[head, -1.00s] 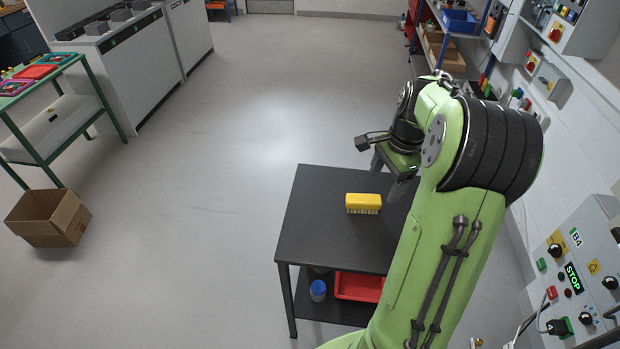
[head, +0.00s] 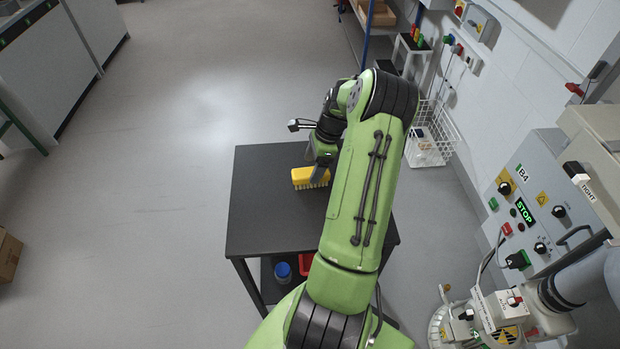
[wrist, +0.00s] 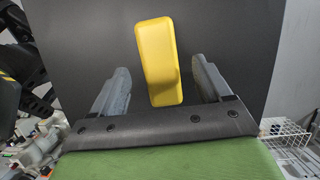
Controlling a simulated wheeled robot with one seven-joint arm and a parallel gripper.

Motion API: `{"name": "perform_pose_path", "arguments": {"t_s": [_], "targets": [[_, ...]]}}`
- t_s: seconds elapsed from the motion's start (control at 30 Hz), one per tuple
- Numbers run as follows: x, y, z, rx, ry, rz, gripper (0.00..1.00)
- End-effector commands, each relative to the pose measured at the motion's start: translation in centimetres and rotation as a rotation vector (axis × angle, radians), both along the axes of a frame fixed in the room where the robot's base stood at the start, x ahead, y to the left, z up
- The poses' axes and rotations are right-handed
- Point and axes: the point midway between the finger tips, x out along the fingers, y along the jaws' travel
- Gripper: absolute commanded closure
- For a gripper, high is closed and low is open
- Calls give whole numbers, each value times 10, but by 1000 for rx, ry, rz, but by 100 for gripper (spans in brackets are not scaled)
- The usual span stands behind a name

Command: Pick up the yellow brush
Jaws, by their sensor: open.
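The yellow brush (head: 309,177) lies bristles down on the dark table (head: 262,215), near its far side. In the wrist view the brush (wrist: 160,62) shows as a yellow block, with its near end between the two grey fingers. My gripper (wrist: 160,85) is open, one finger on each side of the brush with a gap to each. In the head view my gripper (head: 319,172) is at the brush's right end, partly hidden by my arm. I cannot tell how high the fingertips are above the table.
A blue-lidded jar (head: 283,271) and a red tray (head: 305,264) are on the table's lower shelf. A white wire basket (head: 432,135) stands right of the table by the wall. A control panel (head: 530,205) is at the right.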

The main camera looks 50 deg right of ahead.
Motion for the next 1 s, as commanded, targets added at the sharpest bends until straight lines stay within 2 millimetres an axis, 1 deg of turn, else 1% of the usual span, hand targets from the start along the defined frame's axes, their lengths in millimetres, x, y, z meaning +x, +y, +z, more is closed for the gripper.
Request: {"name": "perform_pose_path", "arguments": {"t_s": [0.2,0.3,0.83,0.87,1.0], "targets": [[7,7,-39,4,1,3,22],[9,9,-50,1,1,2,22],[10,9,-53,0,0,1,22],[10,9,-53,0,0,2,25],[10,9,-53,0,0,2,47]]}}
